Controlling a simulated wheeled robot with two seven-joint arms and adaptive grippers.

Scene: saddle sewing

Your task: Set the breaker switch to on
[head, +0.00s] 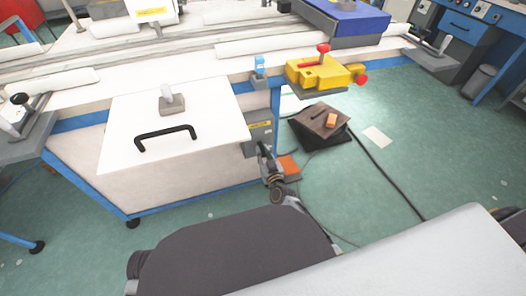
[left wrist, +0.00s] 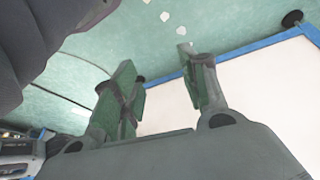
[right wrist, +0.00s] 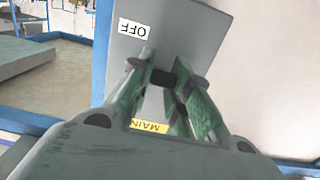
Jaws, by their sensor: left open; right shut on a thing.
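The grey breaker box (head: 258,137) with a yellow label hangs on the bench's side below the tabletop. In the right wrist view the box's grey face (right wrist: 185,35) bears a white OFF label (right wrist: 134,28) and a yellow MAIN label (right wrist: 150,127). The black breaker switch (right wrist: 162,77) lies between these labels. My right gripper (head: 264,151) is at the box, shut on the switch, with a finger on each side of it. No ON label shows. My left gripper (left wrist: 163,66) is open and empty, above the floor beside the bench's white panel.
A yellow device (head: 318,73) with red knobs overhangs at right. A brown tilted pedal-like board (head: 318,120) and a black cable (head: 385,180) are on the floor.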

